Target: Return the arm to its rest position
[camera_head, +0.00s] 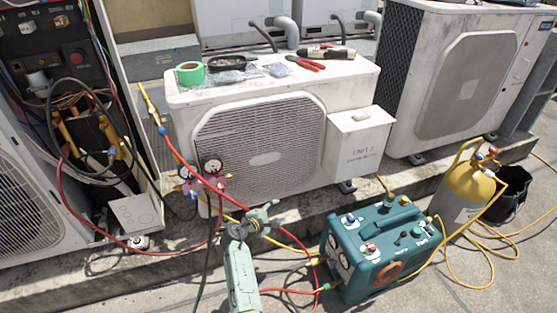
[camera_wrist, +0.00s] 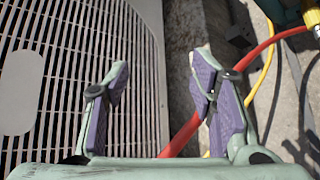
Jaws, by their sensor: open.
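My gripper (camera_head: 266,214) is in front of the lower right part of the middle condenser unit (camera_head: 318,104) in the head view, with my pale green arm rising from the bottom edge. In the wrist view, my gripper (camera_wrist: 158,72) is open, its two purple-padded fingers wide apart and nothing held between them. The unit's grille (camera_wrist: 95,40) fills the left of that view. A red hose (camera_wrist: 262,48) runs behind the right finger; I cannot tell whether they touch.
A gauge manifold (camera_head: 203,180) hangs before the middle unit. A teal recovery machine (camera_head: 385,248) and yellow cylinder (camera_head: 468,190) stand at right, with hoses across the floor. An opened unit with wiring (camera_head: 85,120) is at left. Tape (camera_head: 190,73) and tools lie on top.

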